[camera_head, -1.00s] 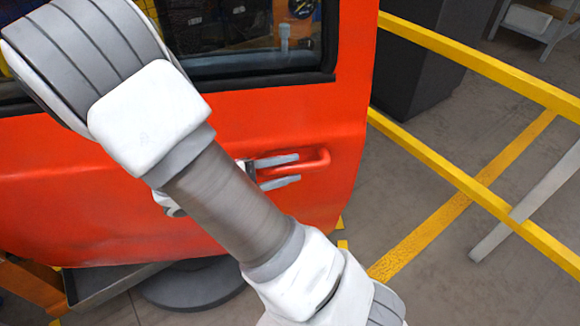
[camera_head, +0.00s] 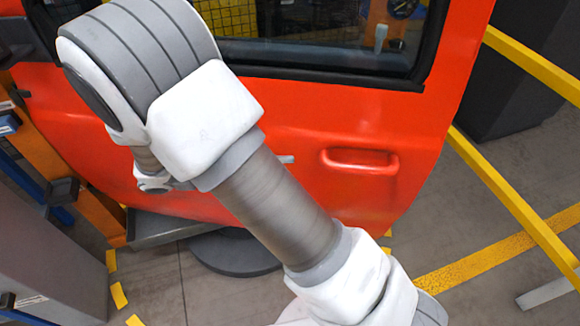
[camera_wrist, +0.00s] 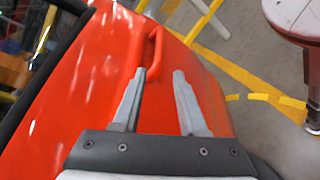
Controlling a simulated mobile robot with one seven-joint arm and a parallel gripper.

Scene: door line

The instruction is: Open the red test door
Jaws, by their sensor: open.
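The red test door (camera_head: 310,118), with a dark-framed window, fills the middle of the head view. Its red handle (camera_head: 360,160) is a bar on the right part of the door. My gripper (camera_head: 286,159) is mostly hidden behind my arm; a grey finger shows left of the handle, apart from it. In the wrist view the gripper (camera_wrist: 160,74) is open, with nothing between its fingers. The door (camera_wrist: 98,75) and handle (camera_wrist: 153,55) lie beyond the fingertips there. I cannot tell whether the door stands ajar.
A yellow rail (camera_head: 515,205) runs right of the door. A dark cabinet (camera_head: 520,85) stands behind it. A grey round base (camera_head: 235,252) lies below the door. A grey box (camera_head: 45,245) stands at lower left. Open floor shows at bottom centre.

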